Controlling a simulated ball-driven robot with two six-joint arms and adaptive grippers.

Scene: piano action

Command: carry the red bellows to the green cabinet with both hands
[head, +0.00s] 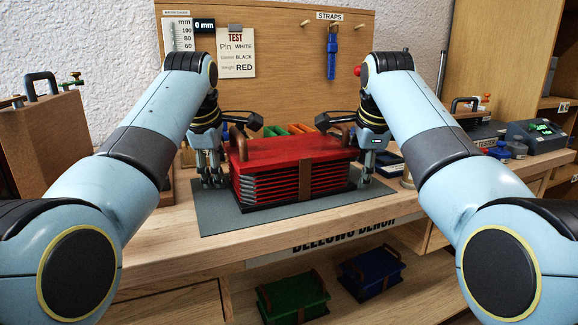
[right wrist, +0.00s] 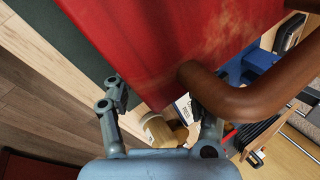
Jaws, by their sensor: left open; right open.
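My left gripper (head: 211,180) is open, pointing down just left of the bellows. My right gripper (head: 367,170) is open, pointing down just right of it. In the right wrist view the red top (right wrist: 165,40) and the brown handle (right wrist: 245,98) lie close beyond the open fingers. I see no green cabinet.
A green box (head: 293,297) and a blue box (head: 371,271) with brown handles sit on the shelf below the bench. A board with cards and a blue strap (head: 332,55) stands behind. A brown case (head: 45,140) is at left, a dark tester (head: 537,136) at right.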

